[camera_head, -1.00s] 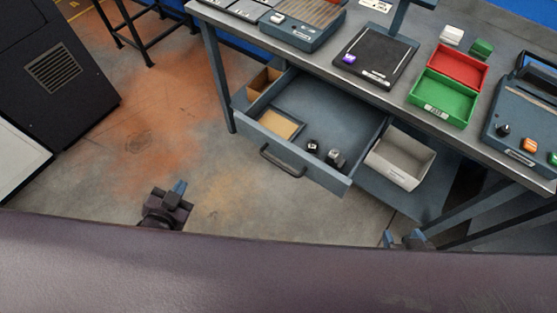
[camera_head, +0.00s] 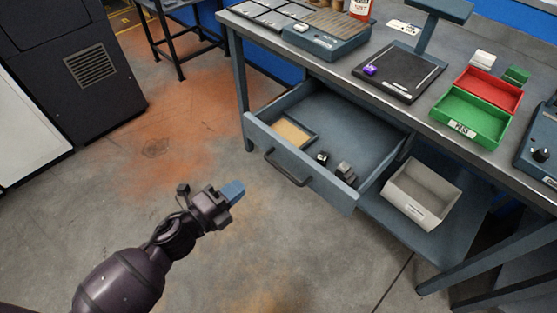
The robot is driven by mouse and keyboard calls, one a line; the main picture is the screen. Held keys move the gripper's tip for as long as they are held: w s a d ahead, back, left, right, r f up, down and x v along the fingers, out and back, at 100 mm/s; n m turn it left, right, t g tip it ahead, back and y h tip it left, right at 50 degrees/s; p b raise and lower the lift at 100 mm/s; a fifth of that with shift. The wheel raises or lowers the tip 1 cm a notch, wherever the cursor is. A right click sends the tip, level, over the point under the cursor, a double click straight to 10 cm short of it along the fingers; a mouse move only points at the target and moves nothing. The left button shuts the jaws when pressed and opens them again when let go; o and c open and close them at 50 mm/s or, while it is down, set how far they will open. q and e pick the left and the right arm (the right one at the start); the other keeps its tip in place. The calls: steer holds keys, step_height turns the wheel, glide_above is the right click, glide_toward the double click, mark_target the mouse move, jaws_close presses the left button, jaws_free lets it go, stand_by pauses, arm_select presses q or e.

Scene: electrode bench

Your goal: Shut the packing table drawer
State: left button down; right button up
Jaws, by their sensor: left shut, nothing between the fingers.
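The packing table drawer (camera_head: 330,183) is pulled out below the bench top, with a dark bar handle (camera_head: 287,168) on its front. Inside it lie a tan pad in a tray (camera_head: 292,132) and small dark and grey pieces (camera_head: 345,172). My left gripper (camera_head: 234,191) is shut and empty, with blue fingertips. It is in front of and to the left of the drawer, apart from the handle, and points toward it. My right gripper is out of view.
The packing table (camera_head: 320,66) carries a black scale (camera_head: 398,72), a red bin (camera_head: 488,90) and a green bin (camera_head: 472,117). A grey box (camera_head: 421,193) sits on the lower shelf, right of the drawer. The floor before the drawer is clear.

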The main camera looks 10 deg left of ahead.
mark_target(285, 150)
arm_select(q)
steer(key=b+x, duration=0.1)
steer(key=x, duration=1.1)
steer(key=shift+a, duration=0.1)
steer(key=shift+b+x, duration=0.35)
steer(key=shift+x, duration=0.6)
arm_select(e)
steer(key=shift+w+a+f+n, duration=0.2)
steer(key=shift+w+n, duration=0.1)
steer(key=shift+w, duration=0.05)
arm_select(q)
steer(key=shift+w, duration=0.1)
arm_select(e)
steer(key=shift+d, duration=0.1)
